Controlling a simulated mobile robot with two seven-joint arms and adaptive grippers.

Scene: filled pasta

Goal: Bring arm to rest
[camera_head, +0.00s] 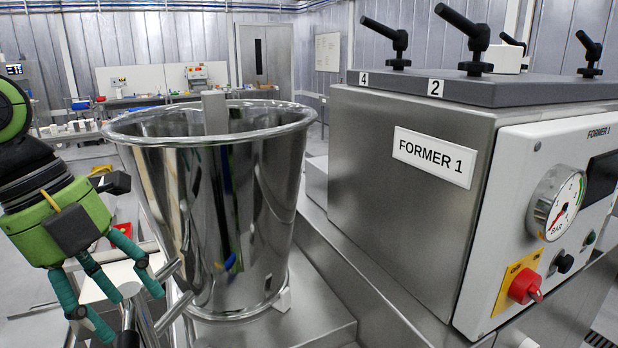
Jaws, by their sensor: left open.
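My left gripper (135,312), green and black with teal fingers, is at the lower left, on the left arm that comes in from the left edge. Its fingers point down and to the right and are spread open. Metal rods with a round end (130,289) show at the fingers; I cannot tell whether the fingers touch them. The gripper is left of the large steel hopper (230,225) and in front of its left side, with no clear contact. My right gripper is not in view.
Benches with small equipment (195,77) stand far behind. Floor shows at the left.

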